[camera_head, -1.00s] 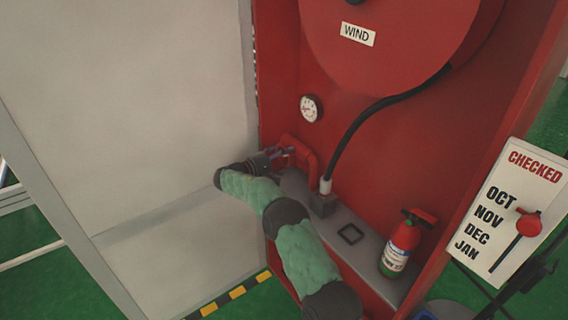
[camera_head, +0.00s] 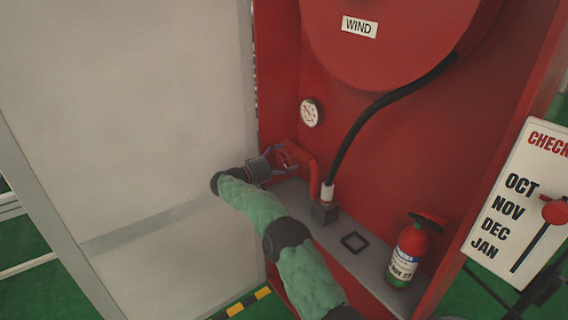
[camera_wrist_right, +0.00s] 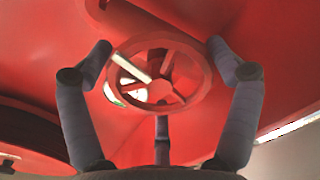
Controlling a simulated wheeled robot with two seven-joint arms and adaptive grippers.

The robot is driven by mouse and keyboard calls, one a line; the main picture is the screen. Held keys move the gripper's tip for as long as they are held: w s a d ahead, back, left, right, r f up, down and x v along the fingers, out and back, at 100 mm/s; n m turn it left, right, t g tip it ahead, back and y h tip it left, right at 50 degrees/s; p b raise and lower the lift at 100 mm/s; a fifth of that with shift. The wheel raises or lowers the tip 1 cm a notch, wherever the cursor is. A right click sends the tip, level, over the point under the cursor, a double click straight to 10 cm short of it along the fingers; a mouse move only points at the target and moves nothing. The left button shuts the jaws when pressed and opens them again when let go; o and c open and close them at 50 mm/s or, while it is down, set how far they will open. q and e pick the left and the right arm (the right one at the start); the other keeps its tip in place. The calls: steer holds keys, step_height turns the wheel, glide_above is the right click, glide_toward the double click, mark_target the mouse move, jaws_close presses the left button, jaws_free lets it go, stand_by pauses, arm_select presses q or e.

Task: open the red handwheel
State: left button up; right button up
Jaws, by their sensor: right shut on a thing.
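The red handwheel (camera_head: 288,156) sits on the red pipe at the inner left of the red cabinet, partly hidden by my fingers. My right gripper (camera_head: 281,157) reaches it from the left and is shut on it. In the right wrist view the spoked handwheel (camera_wrist_right: 161,92) fills the middle. The dark fingers of the right gripper (camera_wrist_right: 159,49) stand around its rim, one on each side and one below. My left gripper is not in view.
A black hose (camera_head: 372,114) rises from the pipe fitting toward the reel. A gauge (camera_head: 311,113) is on the back wall. A fire extinguisher (camera_head: 408,253) stands on the grey ledge. The pale cabinet door (camera_head: 130,110) is left of my arm; a sign (camera_head: 515,205) stands at right.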

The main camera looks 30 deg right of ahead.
steer(key=shift+f+m, duration=0.15)
steer(key=shift+m, duration=0.95)
steer(key=shift+f, duration=0.1)
steer(key=o, duration=0.9)
steer(key=shift+d, duration=0.1)
steer(key=shift+a, duration=0.45)
steer(key=a, duration=0.7)
steer(key=s+a, duration=0.1)
steer(key=a, duration=0.3)
steer(key=shift+a, duration=0.1)
